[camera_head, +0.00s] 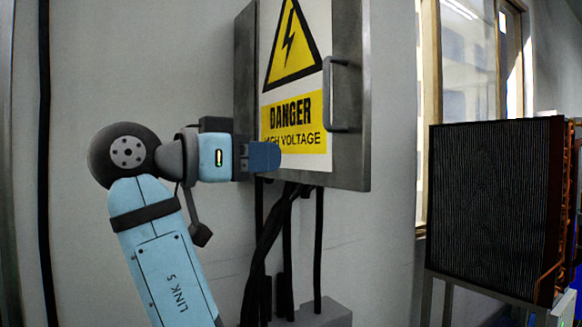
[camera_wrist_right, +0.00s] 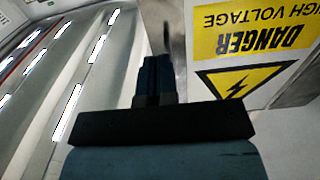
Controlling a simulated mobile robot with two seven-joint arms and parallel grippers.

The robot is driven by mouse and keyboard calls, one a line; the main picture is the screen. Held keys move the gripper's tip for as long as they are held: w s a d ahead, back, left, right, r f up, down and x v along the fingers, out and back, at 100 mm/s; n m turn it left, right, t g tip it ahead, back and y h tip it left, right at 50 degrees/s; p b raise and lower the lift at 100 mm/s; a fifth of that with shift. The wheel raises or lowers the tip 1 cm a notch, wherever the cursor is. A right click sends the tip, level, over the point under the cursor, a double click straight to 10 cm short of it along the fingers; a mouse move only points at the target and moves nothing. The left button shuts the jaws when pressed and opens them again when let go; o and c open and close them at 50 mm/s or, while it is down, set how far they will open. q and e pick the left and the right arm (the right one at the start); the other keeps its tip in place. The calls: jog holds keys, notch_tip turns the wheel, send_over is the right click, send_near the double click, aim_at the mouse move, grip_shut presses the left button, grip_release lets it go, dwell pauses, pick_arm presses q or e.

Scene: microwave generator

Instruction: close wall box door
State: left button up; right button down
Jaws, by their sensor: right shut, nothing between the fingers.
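The grey metal wall box (camera_head: 246,70) hangs on the wall in the middle of the head view. Its door (camera_head: 351,150) carries a yellow and white high-voltage sign and a bar handle (camera_head: 337,95) near its right edge. I cannot tell whether the door is fully flush with the box. My right gripper (camera_head: 266,156) is shut and empty, in front of the lower left part of the door, hiding part of the sign. In the right wrist view the closed fingers (camera_wrist_right: 153,76) point beside the door's sign (camera_wrist_right: 245,45); contact is unclear. My left gripper is not in view.
Several black cables (camera_head: 287,250) run down from the box to a grey block (camera_head: 318,313) below. A dark finned unit (camera_head: 490,205) on a metal frame stands at the right, below a window (camera_head: 468,65).

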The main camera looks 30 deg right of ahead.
aim_at(348, 157)
jog(key=d, duration=0.8)
jog(key=w+d+b, duration=0.1)
jog(key=d, duration=0.3)
jog(key=shift+d, duration=0.3)
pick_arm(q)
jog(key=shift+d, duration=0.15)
pick_arm(e)
jog(key=shift+d, duration=0.1)
